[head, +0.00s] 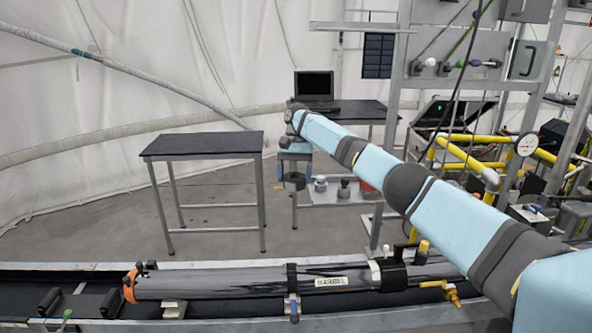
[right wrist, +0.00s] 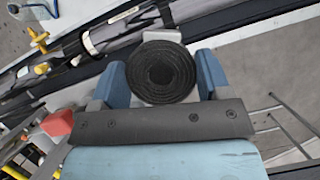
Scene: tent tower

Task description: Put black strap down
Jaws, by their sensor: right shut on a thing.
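The black strap is a tight roll (right wrist: 160,72) in the right wrist view, held between the two blue fingers of my right gripper (right wrist: 161,78). In the head view the strap (head: 294,182) hangs below my right gripper (head: 294,170). The gripper points down at the end of my outstretched arm, above or in front of a low shelf; its exact height is hard to tell. My left gripper is not in view.
A bare dark-topped table (head: 203,144) stands left of the gripper. Behind is another dark table (head: 350,110) with a laptop (head: 314,86). A low shelf (head: 335,195) holds small parts. A long barrel (head: 230,284) lies across the front. Yellow pipework (head: 465,155) stands at right.

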